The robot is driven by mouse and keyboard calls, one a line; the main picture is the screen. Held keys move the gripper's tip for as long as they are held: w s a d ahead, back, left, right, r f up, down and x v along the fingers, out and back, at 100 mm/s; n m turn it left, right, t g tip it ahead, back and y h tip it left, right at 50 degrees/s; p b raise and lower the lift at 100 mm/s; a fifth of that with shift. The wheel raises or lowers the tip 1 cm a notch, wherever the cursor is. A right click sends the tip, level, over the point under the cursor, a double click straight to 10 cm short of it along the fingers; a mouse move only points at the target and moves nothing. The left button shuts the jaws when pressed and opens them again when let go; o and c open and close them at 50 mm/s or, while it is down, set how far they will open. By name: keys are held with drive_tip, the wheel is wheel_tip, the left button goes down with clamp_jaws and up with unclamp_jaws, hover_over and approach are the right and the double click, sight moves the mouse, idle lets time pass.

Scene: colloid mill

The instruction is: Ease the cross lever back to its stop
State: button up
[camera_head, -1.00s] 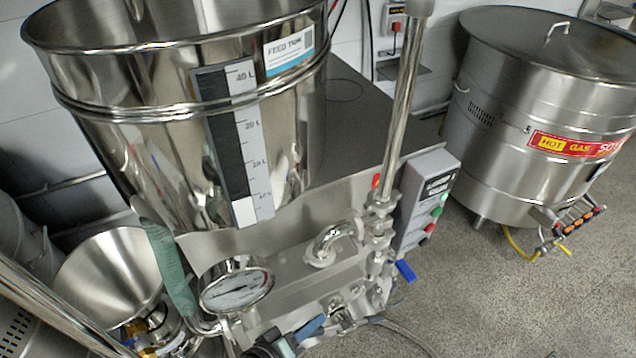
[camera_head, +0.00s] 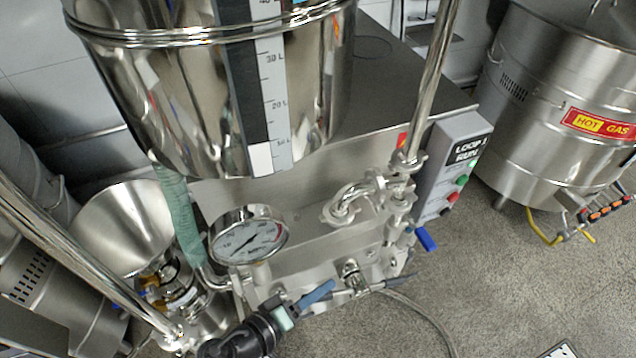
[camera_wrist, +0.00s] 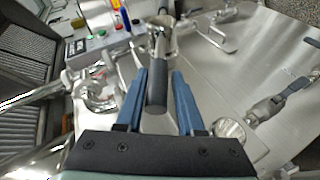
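A dark grey handle (camera_wrist: 157,92), which looks like the cross lever, runs down from a steel fitting (camera_wrist: 160,40) in the wrist view. My gripper (camera_wrist: 159,74) has one blue finger on each side of it. The fingers are apart, with a gap showing at the right; whether the left one touches is unclear. In the head view my gripper (camera_head: 332,286) is low at the front of the mill, beside a small steel valve (camera_head: 352,277) with a grey lever (camera_head: 396,282) pointing right.
A pressure gauge (camera_head: 248,241) stands left of and above the gripper. The feed tank (camera_head: 200,100) is above. A control box (camera_head: 448,165) and a blue valve handle (camera_head: 426,238) are at the right. Steel pipes (camera_head: 350,200) crowd the front. Open floor (camera_head: 510,290) lies at the right.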

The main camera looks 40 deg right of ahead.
drive_tip(key=shift+o, duration=1.1)
drive_tip(key=shift+r, duration=0.1)
drive_tip(key=b+v, duration=0.1)
drive_tip(key=v, duration=1.2)
drive_tip(key=shift+s, duration=0.15)
